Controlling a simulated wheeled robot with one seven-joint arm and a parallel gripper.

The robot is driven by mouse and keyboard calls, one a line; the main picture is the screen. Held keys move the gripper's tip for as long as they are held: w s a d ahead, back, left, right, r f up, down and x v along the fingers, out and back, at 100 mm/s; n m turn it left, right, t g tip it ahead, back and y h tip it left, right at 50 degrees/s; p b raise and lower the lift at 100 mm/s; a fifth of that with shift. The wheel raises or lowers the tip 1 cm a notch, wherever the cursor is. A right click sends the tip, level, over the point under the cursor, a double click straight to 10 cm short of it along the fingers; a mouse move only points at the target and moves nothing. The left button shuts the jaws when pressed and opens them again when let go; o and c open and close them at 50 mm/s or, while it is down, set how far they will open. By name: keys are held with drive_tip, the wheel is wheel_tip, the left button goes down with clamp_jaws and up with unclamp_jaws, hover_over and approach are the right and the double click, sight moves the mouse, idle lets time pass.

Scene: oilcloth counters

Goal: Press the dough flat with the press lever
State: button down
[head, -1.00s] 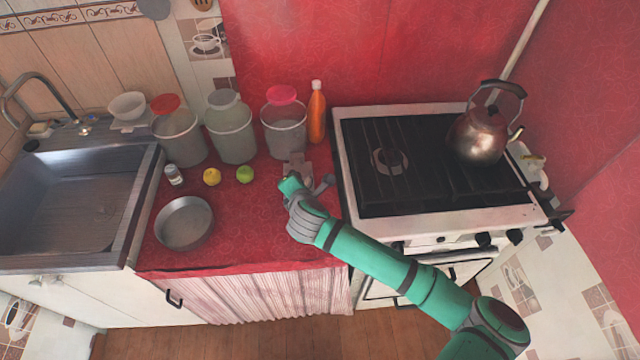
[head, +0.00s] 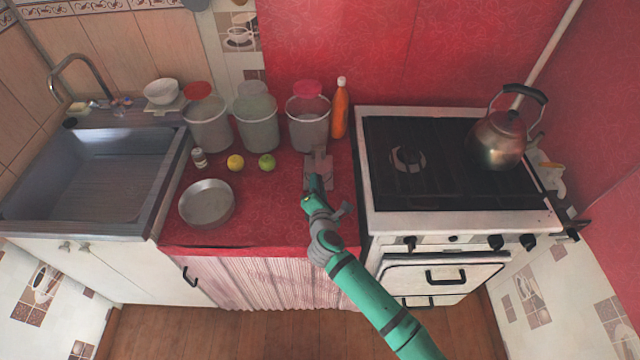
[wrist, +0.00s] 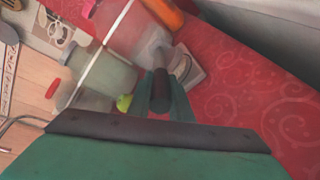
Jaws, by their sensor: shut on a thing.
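The press (head: 319,160) is a small grey device on the red counter, in front of the lidded containers. In the wrist view its pale grey base (wrist: 192,74) lies just beyond my fingers. My gripper (head: 316,184) is over the near side of the press. In the wrist view my gripper (wrist: 162,98) is shut on a dark, rounded bar, the press lever (wrist: 160,92), which sits between the two green fingers. The dough cannot be made out; the press and my gripper may hide it.
Lidded containers (head: 308,125) and an orange bottle (head: 340,108) stand behind the press. A lime (head: 267,162), a lemon (head: 235,162), a small jar (head: 199,158) and a round pan (head: 206,204) are to the left. The stove (head: 450,215) with a kettle (head: 499,140) is close on the right.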

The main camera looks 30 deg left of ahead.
drive_tip(key=shift+w+d, duration=0.1)
drive_tip(key=c, duration=1.6)
unclamp_jaws()
drive_tip(key=v, duration=1)
drive_tip(key=shift+s+d+r, duration=0.15)
drive_tip(key=shift+s, duration=0.2)
